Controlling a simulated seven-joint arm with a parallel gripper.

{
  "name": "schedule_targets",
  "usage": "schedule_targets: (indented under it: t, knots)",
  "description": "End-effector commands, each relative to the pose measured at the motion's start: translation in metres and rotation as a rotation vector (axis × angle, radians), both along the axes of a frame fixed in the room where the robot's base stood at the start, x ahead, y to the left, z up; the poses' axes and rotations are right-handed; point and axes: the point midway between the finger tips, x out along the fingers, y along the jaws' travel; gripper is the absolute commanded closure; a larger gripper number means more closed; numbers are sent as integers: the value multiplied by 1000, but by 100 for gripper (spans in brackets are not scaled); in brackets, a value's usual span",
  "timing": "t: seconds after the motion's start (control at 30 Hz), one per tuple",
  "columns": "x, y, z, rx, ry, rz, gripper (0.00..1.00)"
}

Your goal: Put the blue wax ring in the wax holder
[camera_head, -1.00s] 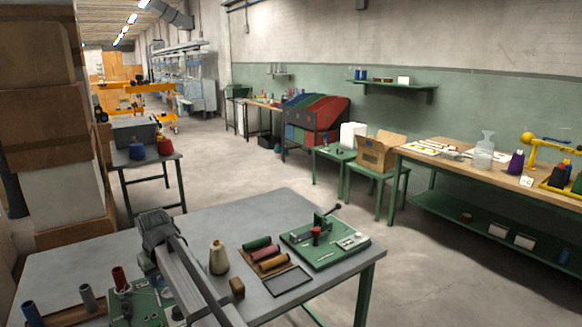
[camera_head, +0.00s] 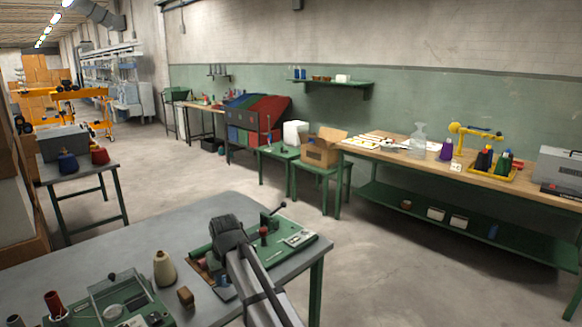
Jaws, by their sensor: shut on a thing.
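My arm reaches over the near grey table (camera_head: 110,243), its dark wrist beside the green plate machine. My gripper (camera_head: 222,274) points down below the wrist, mostly hidden by my own arm. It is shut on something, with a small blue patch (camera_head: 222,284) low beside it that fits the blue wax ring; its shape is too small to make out. I cannot pick out the wax holder for certain. The green plate machine (camera_head: 298,252), with a lever and a dark red spool, stands at the table's right end, partly behind my wrist.
A cream thread cone (camera_head: 164,268) and a small brown block (camera_head: 185,296) stand left of my arm. A second green machine (camera_head: 118,303) and a dark red tube (camera_head: 54,304) stand at the front left. The table's back left is bare.

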Motion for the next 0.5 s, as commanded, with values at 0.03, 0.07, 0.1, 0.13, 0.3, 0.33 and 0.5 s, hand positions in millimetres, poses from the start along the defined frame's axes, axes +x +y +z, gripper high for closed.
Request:
schedule_targets:
  t: [0.03, 0.07, 0.1, 0.13, 0.3, 0.33, 0.5]
  knots:
    - [1, -22, -3, 0, 0, -28, 93]
    - [2, -32, -5, 0, 0, -44, 93]
    - [4, -47, -7, 0, 0, -64, 93]
    - [5, -58, -8, 0, 0, -79, 93]
    - [8, -118, -16, 0, 0, -167, 93]
    - [8, -129, -17, 0, -1, -183, 93]
    - [5, -188, -24, 1, -1, -270, 94]
